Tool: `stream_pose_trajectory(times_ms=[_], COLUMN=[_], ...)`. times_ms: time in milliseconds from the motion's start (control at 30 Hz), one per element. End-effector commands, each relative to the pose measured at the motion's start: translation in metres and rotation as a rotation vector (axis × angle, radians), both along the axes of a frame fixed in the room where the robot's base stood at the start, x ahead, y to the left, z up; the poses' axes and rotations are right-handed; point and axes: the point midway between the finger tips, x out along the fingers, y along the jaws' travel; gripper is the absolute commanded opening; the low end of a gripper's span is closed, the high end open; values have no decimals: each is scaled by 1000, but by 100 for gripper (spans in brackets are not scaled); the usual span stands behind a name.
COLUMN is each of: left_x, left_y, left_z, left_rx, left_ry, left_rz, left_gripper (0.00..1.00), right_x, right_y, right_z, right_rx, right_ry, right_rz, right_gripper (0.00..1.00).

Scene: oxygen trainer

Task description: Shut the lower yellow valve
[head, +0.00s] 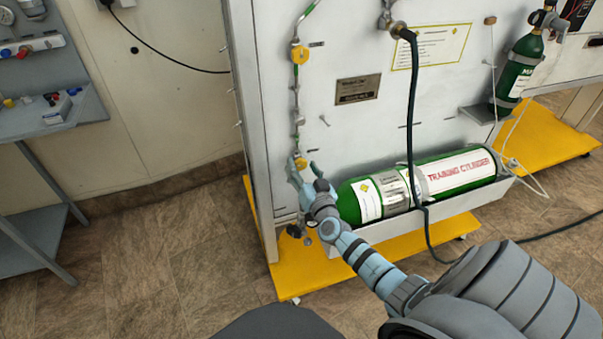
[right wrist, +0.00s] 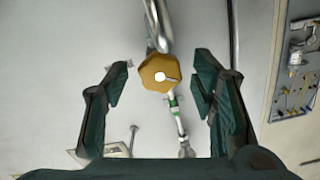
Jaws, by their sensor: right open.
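The lower yellow valve (head: 300,163) is on the left part of the white panel, low on a thin vertical pipe. My right gripper (head: 299,170) is right at it in the head view and hides part of it. In the right wrist view the valve's yellow knob (right wrist: 160,73) lies between and just beyond the tips of my open right gripper (right wrist: 160,84). The fingers stand apart on both sides, with gaps to the knob. The upper yellow valve (head: 300,54) is higher on the same pipe. My left gripper is not in view.
A green training cylinder (head: 451,175) lies in a tray to the right of my right gripper. A dark hose (head: 411,120) hangs down the panel (head: 345,140). A grey side table (head: 50,118) stands at the left, with free floor between.

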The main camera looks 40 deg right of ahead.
Motion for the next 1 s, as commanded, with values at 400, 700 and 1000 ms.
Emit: stream_pose_trajectory(times_ms=[400,700,1000], left_x=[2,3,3], left_y=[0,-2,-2], left_z=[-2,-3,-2], left_rx=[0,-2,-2], left_ry=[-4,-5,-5], left_rz=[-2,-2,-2], left_gripper=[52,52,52], right_x=[7,7,7], right_y=[-2,-2,-2], right_z=[1,0,0], right_rx=[0,1,52], right_ry=[2,2,-15], right_rz=[2,2,2], right_gripper=[39,4,4])
